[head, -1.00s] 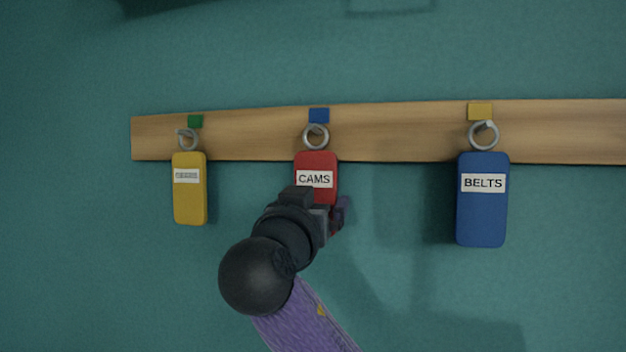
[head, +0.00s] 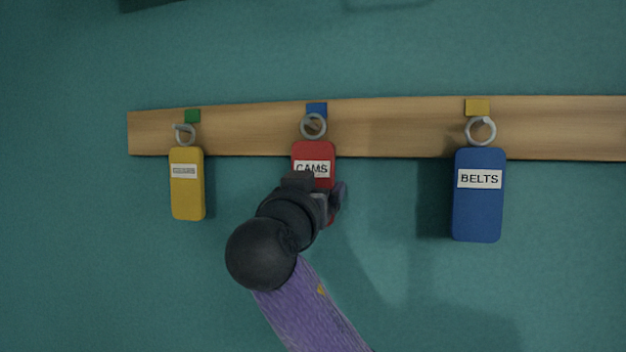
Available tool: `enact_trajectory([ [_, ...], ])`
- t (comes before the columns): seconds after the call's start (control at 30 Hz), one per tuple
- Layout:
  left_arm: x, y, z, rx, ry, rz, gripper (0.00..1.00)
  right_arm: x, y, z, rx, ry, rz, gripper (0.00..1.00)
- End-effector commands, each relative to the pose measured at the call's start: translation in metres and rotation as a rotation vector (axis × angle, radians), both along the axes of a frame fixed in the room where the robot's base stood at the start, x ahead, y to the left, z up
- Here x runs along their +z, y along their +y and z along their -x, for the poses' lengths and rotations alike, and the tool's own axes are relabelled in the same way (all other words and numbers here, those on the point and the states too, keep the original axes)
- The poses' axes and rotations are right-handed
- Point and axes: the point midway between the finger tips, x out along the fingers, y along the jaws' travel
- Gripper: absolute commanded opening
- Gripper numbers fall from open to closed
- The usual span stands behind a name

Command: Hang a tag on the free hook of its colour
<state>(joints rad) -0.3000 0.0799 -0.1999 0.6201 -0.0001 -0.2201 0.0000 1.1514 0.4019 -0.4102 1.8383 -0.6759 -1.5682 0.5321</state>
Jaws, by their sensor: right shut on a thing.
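A red tag (head: 315,150) labelled CAMS is gripped near its lower part by my right gripper (head: 325,198), which hides the tag's lower half. Its ring (head: 313,125) lies just below a blue colour mark (head: 316,109) on the rail; I cannot tell whether it is still around a hook. A yellow tag (head: 187,199) with an unreadable label hangs under a green mark (head: 192,116). A blue tag (head: 478,215) labelled BELTS hangs under a yellow mark (head: 477,106). My left gripper is out of view.
The wooden rail (head: 400,131) runs across the teal wall (head: 90,270) and leaves the picture at the right. The stretches of rail between the tags look clear. A dark edge shows at the top left.

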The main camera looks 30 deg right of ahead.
Motion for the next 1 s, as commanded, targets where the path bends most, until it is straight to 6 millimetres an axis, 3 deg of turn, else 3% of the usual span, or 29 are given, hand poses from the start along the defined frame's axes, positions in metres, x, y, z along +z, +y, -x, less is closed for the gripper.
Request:
enact_trajectory([
  [0.37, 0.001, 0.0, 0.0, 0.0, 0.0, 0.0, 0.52, 0.003, 0.002, 0.001, 0.0, -0.001, 0.001, 0.55],
  [1.0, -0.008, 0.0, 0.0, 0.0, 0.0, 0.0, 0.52, 0.003, 0.029, 0.024, 0.0, -0.001, 0.001, 0.55],
])
